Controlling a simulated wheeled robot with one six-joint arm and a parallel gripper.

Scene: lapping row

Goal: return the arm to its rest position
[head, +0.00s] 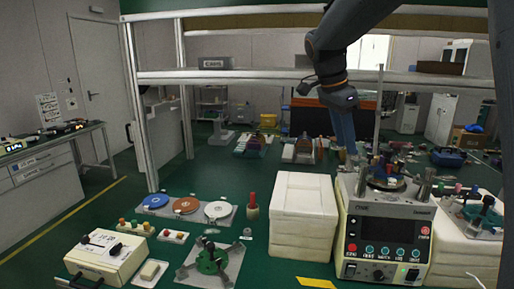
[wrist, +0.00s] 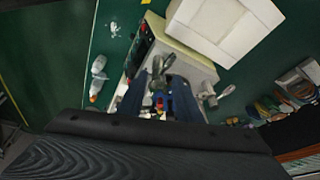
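My arm reaches in from the top right of the head view and bends down at its dark wrist. My gripper (head: 348,150) points down, above and behind the top of the cream lapping machine (head: 385,232). In the wrist view, my gripper (wrist: 160,98) shows two blue-grey fingers with a gap between them. Small red, yellow and blue things show through the gap, below the fingers. I see nothing held. The machine also shows in the wrist view (wrist: 188,62), just beyond the fingers.
A white foam block stack (head: 303,208) stands left of the machine. Discs on a grey plate (head: 184,222), a green fixture (head: 212,259) and a cream box (head: 106,254) lie further left on the green bench. Shelf rails (head: 250,75) cross behind my arm. Cluttered parts (head: 470,210) stand right.

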